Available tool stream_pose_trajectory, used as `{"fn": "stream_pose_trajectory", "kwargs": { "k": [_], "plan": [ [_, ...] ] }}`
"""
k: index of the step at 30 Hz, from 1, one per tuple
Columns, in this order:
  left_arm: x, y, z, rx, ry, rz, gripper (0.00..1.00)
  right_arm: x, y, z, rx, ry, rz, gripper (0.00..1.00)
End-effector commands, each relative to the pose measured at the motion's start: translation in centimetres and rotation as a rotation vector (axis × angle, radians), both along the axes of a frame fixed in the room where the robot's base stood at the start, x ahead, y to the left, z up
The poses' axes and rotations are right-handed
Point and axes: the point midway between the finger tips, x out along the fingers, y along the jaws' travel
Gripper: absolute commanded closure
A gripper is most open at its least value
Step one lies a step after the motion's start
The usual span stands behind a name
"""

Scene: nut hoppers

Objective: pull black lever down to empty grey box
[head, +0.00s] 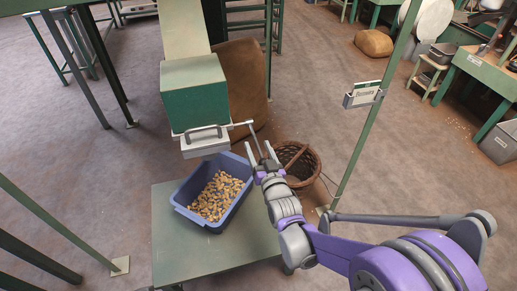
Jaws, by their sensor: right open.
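A green hopper (195,92) stands at the upper middle, with a pale chute above it. A grey box (203,147) with a dark handle-like bar hangs at its underside. A thin dark grey lever (254,135) reaches from beside the box to the right and bends downward. My right gripper (260,150) is open, with its fingers at the lower end of the lever, seemingly on either side of it. I cannot tell whether they touch it. The inside of the grey box is hidden. My left gripper is not in view.
A blue bin (187,191) holding many nuts (218,195) stands below the box on a green table (172,255). A wicker basket (305,165) is on the floor behind my right gripper. A green post (358,155) with a label holder stands to the right.

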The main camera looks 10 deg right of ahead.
Motion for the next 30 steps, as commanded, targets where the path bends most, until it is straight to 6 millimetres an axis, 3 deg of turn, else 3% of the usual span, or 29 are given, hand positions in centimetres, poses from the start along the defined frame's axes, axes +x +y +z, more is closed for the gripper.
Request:
{"fn": "stream_pose_trajectory", "kwargs": {
  "k": [4, 15, 30],
  "plan": [
    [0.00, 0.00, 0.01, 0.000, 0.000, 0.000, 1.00, -0.02, 0.00, 0.00, 0.000, 0.000, 0.000, 0.37],
    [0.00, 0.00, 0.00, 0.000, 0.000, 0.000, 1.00, -0.03, 0.01, 0.00, 0.000, 0.000, 0.000, 1.00],
    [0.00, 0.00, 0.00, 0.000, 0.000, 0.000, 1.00, -0.04, 0.02, -0.01, 0.000, 0.000, 0.000, 1.00]
  ]
}}
